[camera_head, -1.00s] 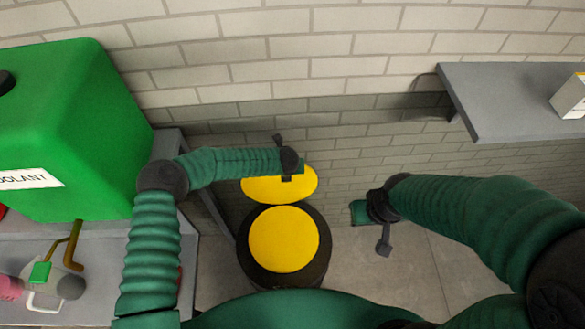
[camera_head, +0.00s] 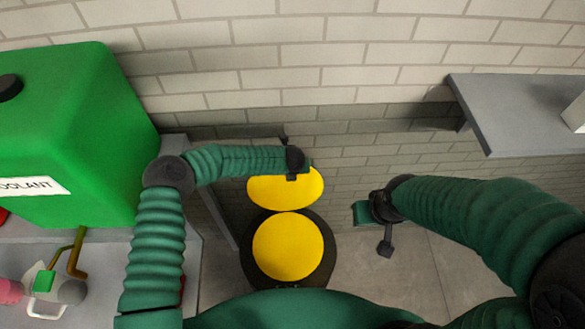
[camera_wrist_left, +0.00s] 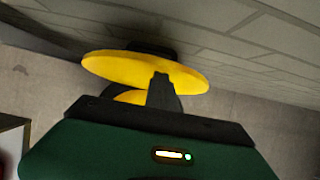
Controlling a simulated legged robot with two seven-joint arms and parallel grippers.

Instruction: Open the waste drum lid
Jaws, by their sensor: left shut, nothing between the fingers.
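The waste drum (camera_head: 247,265) is a dark round drum on the floor in the middle of the head view, with a yellow disc in its top. Its yellow lid (camera_head: 272,192) stands raised at the drum's back edge, by the wall. In the left wrist view the lid (camera_wrist_left: 110,68) is a tilted yellow disc just beyond my finger. My left gripper (camera_head: 291,176) is shut and empty at the lid's upper edge; whether it touches cannot be told. It also shows in the left wrist view (camera_wrist_left: 161,90). My right gripper (camera_head: 376,218) hangs right of the drum, its jaw opening unclear.
A green coolant tank (camera_head: 75,130) and a grey bench (camera_head: 115,265) stand on the left. A grey shelf (camera_head: 520,115) juts from the brick wall (camera_head: 300,50) at upper right. The floor (camera_head: 400,275) right of the drum looks clear.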

